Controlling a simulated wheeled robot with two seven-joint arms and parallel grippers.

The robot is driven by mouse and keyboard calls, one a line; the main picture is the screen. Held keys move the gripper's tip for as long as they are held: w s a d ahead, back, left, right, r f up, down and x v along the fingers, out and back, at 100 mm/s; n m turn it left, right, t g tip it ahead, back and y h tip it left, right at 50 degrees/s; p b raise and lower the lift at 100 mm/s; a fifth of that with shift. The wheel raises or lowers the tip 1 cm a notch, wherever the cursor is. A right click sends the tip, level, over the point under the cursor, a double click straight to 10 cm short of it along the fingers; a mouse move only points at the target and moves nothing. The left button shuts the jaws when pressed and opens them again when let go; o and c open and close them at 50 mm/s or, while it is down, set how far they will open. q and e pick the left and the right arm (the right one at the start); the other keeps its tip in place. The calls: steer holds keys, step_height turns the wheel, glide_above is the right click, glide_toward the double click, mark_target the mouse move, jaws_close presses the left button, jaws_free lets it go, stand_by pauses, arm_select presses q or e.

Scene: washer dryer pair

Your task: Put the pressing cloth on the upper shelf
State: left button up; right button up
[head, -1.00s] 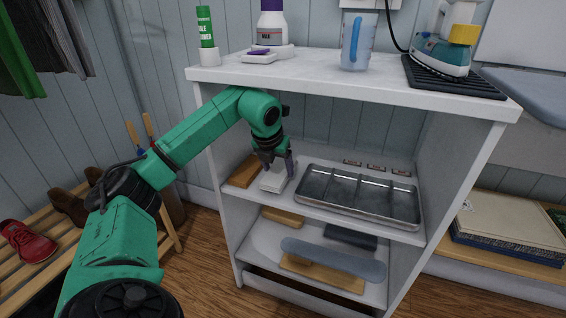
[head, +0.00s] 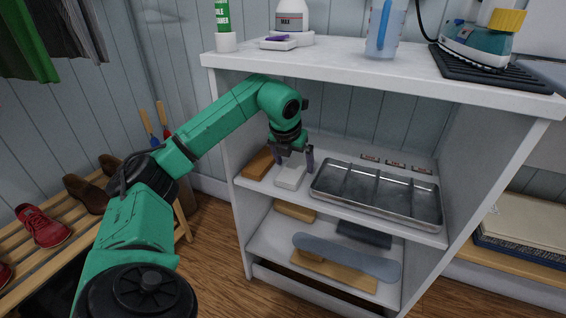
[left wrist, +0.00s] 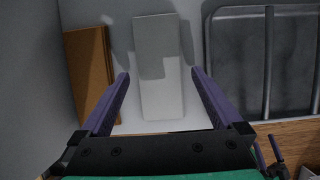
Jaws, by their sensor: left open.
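The white folded pressing cloth (head: 291,176) lies flat on the upper shelf (head: 345,218) of the white cabinet, between a brown wooden block and a metal tray. My left gripper (head: 296,158) is open above the cloth, pointing down. In the left wrist view, the cloth (left wrist: 160,95) lies between the two purple fingers of my left gripper (left wrist: 160,75), with a gap on each side, and the gripper is empty. The gripper's shadow falls over part of the cloth.
The wooden block (head: 258,163) is close on the left and the divided metal tray (head: 385,212) close on the right. The cabinet top (head: 340,66) overhangs the shelf. The lower shelf (head: 272,243) holds a blue-grey board (head: 345,257) and other items.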

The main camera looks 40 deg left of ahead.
arm_select(q)
steer(key=s+d, duration=0.1)
steer(key=s, duration=0.2)
steer(key=s+d+b, duration=0.1)
steer(key=s, duration=0.3)
steer(key=s+d+b, duration=0.1)
steer(key=s+d, duration=0.1)
steer(key=s, duration=0.2)
steer(key=shift+s+r, duration=0.1)
steer(key=shift+s, duration=0.1)
